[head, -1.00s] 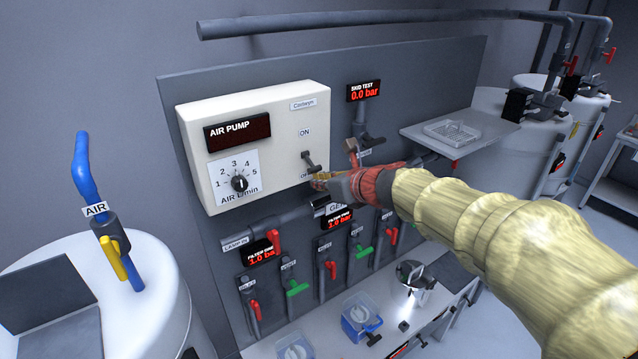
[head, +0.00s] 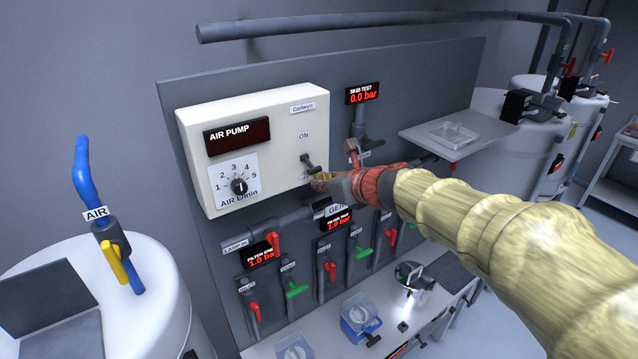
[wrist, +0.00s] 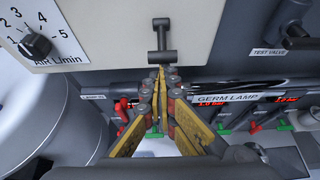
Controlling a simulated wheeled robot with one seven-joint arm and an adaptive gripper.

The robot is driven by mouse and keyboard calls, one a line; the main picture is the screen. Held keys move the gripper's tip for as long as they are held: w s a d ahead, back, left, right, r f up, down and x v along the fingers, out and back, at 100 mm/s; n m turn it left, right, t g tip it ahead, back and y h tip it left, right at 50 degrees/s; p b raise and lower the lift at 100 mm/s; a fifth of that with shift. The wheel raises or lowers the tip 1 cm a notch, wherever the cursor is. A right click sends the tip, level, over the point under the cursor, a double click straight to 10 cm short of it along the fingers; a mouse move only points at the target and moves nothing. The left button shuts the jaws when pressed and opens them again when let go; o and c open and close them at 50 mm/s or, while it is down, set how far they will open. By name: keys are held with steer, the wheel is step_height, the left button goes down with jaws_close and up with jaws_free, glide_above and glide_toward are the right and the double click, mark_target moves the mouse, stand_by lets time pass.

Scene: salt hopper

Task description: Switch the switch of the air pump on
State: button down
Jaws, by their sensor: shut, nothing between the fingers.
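The air pump (head: 285,135) is a cream box on the grey panel, with a dark, blank display, a flow dial (head: 239,186) and a toggle switch (head: 308,162). The switch lever is a dark T-shaped bar between the ON label above and a label below that my gripper partly hides. My gripper (head: 322,180) is shut and empty, just below the switch. In the wrist view its yellow fingertips (wrist: 158,78) point up at the switch's crossbar (wrist: 162,56), close under it. I cannot tell whether they touch.
Below the pump run pipes with red and green valve handles (head: 296,290) and red gauge displays. A skid test gauge (head: 366,94) and valve are right of the pump. A blue air pipe (head: 88,180) rises from a white tank at left. A shelf with a clear tray (head: 452,133) is at right.

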mark_target(315, 172)
steer(key=shift+s+d+r+p, duration=0.1)
steer(key=shift+s+r+p, duration=0.05)
steer(key=shift+r+p, duration=0.65)
steer(key=shift+s+d+r+p, duration=0.15)
steer(key=shift+r+p, duration=0.45)
steer(key=shift+r, duration=0.35)
steer(key=shift+f, duration=0.15)
